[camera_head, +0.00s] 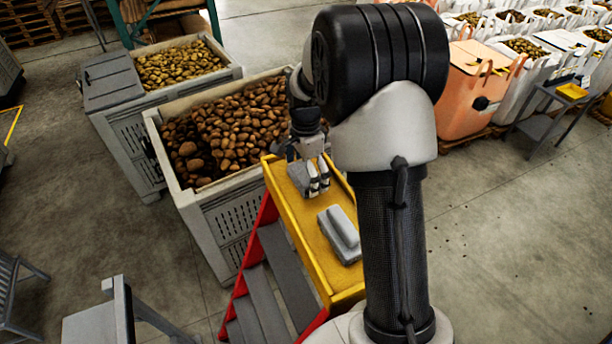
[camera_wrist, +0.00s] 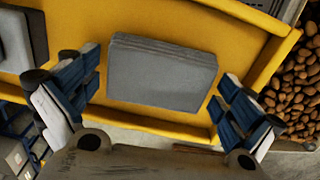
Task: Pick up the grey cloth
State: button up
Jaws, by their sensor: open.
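The grey cloth (camera_wrist: 162,72) is folded into a flat, layered rectangle and lies on the yellow platform (camera_wrist: 222,27). In the head view it shows as a grey patch (camera_head: 298,177), partly hidden by my gripper (camera_head: 318,183). In the wrist view my gripper (camera_wrist: 155,80) is open, with one finger to the left of the cloth and the other to its right. Nothing is held between the fingers. I cannot tell the exact height of the fingertips above the platform.
A grey block-like object (camera_head: 341,234) lies on the platform nearer me, also at the wrist view's upper left (camera_wrist: 22,42). The platform has raised yellow edges. A crate of potatoes (camera_head: 233,221) stands close at its left, and red-sided steps (camera_head: 283,272) run beside it.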

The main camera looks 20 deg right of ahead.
jog(key=shift+c, duration=0.2)
jog(key=c, duration=0.8)
jog(key=shift+o, duration=0.2)
jog(key=shift+r, duration=0.15)
